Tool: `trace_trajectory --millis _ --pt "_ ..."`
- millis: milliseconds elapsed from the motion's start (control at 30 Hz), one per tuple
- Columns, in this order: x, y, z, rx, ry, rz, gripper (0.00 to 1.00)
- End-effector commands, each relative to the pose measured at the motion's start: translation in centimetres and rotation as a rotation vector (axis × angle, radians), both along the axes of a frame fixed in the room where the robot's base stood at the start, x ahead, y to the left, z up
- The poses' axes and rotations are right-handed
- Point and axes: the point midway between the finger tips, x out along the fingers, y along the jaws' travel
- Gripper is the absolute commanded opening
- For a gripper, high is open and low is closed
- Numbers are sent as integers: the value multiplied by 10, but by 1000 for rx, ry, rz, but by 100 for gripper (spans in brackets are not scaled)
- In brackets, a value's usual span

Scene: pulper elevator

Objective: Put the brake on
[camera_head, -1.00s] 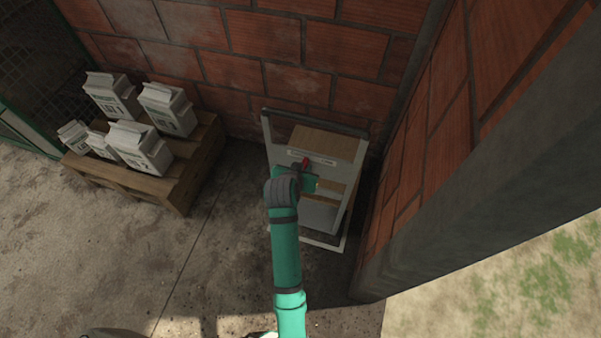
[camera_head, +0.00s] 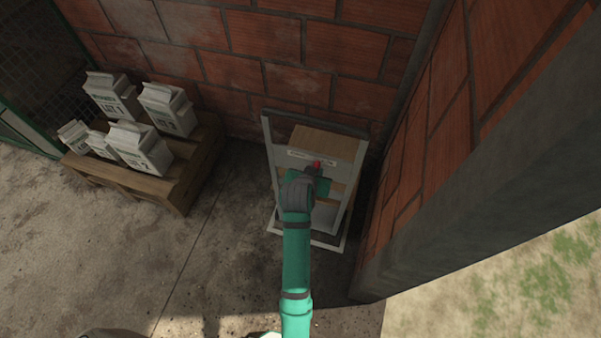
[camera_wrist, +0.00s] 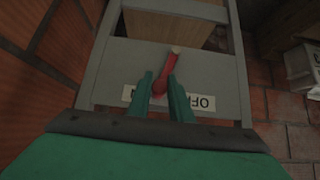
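The brake is a red lever (camera_wrist: 168,70) with a pale tip, mounted on a grey panel (camera_wrist: 215,75). In the wrist view it leans slightly right. A white label (camera_wrist: 203,103) behind it reads "OFF" upside down on the right; its left part is mostly covered by a finger. My gripper (camera_wrist: 161,76) has its two green fingers apart, one on each side of the lever. I cannot tell whether either finger touches it. In the head view a bit of the red lever (camera_head: 317,164) shows just beyond my gripper (camera_head: 318,176), which hides the rest.
The grey frame (camera_head: 269,145) stands in the corner with a wooden box (camera_head: 325,142) at its top. A brick wall (camera_head: 250,72) is behind and a grey pillar edge is close on the right. A pallet (camera_head: 178,190) with several white bags stands left. Floor between is clear.

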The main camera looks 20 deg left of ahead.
Motion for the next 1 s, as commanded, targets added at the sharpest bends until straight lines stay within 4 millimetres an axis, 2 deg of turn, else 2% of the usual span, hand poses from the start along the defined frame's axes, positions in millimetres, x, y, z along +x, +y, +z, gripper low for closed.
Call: trace_trajectory --millis 467,1000 --pt "0 -6 -2 0 0 0 14" --pt "-1 -31 -15 -1 1 -2 14"
